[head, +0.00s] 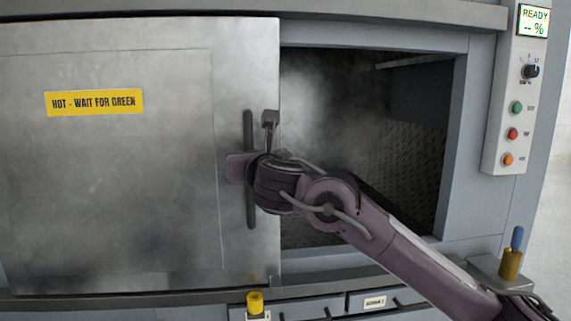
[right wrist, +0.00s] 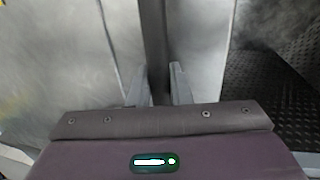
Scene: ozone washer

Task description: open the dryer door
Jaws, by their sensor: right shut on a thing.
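The dryer door (head: 120,200) is a large grey metal panel with a yellow label reading "HOT - WAIT FOR GREEN" (head: 94,102). It covers the left and middle of the machine front, and the opening (head: 400,130) to its right is uncovered, showing a dark interior with steam. My right gripper (head: 245,168) is shut on the dark vertical door handle (head: 249,212) near the door's right edge. In the right wrist view the handle (right wrist: 153,40) runs between the fingers (right wrist: 158,85). My left gripper is not in view.
A control panel (head: 513,100) at the right reads "READY -- %" and has a knob and green, red and orange buttons. A blue-and-yellow post (head: 512,256) stands at the lower right. A yellow knob (head: 255,301) is below the door. The chamber has a textured floor (right wrist: 270,85).

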